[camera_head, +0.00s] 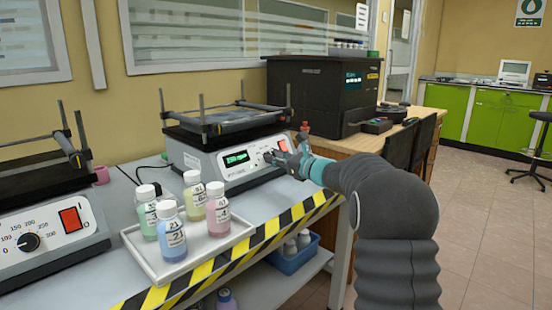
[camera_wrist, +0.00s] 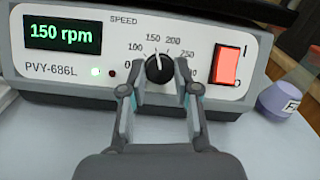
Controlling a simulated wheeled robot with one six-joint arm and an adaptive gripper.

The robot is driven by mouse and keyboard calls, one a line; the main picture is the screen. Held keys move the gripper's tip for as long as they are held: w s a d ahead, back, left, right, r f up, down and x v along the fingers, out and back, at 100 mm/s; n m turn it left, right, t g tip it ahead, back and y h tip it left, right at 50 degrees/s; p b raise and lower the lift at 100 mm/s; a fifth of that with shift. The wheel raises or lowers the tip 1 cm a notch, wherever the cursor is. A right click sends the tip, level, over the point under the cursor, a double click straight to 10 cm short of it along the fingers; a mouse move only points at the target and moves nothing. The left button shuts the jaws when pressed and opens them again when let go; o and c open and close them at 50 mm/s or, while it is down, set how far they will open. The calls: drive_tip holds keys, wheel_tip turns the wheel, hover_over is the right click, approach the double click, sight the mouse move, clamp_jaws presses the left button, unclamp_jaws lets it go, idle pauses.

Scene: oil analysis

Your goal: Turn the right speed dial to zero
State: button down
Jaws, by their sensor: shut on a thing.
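The right shaker (camera_head: 222,160) is a grey box with a black platform, and its green display (camera_wrist: 62,34) reads 150 rpm. Its black speed dial (camera_wrist: 159,68) shows in the wrist view, with its white mark pointing nearly straight up, near the 150 label. My gripper (camera_wrist: 161,82) has one finger on each side of the dial and is shut on it. In the head view my gripper (camera_head: 274,158) is at the shaker's front panel and hides much of the dial.
A red switch (camera_wrist: 227,64) sits right of the dial. A white tray (camera_head: 150,262) with several coloured bottles stands in front. The left shaker (camera_head: 45,255) has its own dial (camera_head: 28,242). A black machine (camera_head: 315,95) stands behind.

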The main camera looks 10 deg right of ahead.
drive_tip(key=shift+d+n, duration=0.15)
drive_tip(key=shift+n, duration=0.15)
drive_tip(key=n+g+y+b, duration=0.1)
drive_tip(key=n, duration=0.2)
drive_tip(key=shift+w+d, duration=0.1)
drive_tip(key=shift+w, duration=0.05)
drive_tip(key=n+g, duration=0.1)
drive_tip(key=n, duration=0.1)
drive_tip(key=n+g+y, duration=0.1)
drive_tip(key=n, duration=0.2)
drive_tip(key=shift+w+d+r+g+y, duration=0.1)
drive_tip(key=shift+w+r+g+y, duration=0.05)
drive_tip(key=shift+g+y, duration=0.15)
drive_tip(key=n+g+p, duration=0.2)
drive_tip(key=n, duration=0.2)
drive_tip(key=shift+w+r, duration=0.1)
drive_tip(key=shift+r, duration=0.1)
drive_tip(key=shift+w+n+g+p, duration=0.1)
drive_tip(key=shift+n+g+p, duration=0.9)
drive_tip(key=shift+n, duration=1.5)
drive_tip(key=c, duration=0.9)
unclamp_jaws()
drive_tip(key=shift+o, duration=0.2)
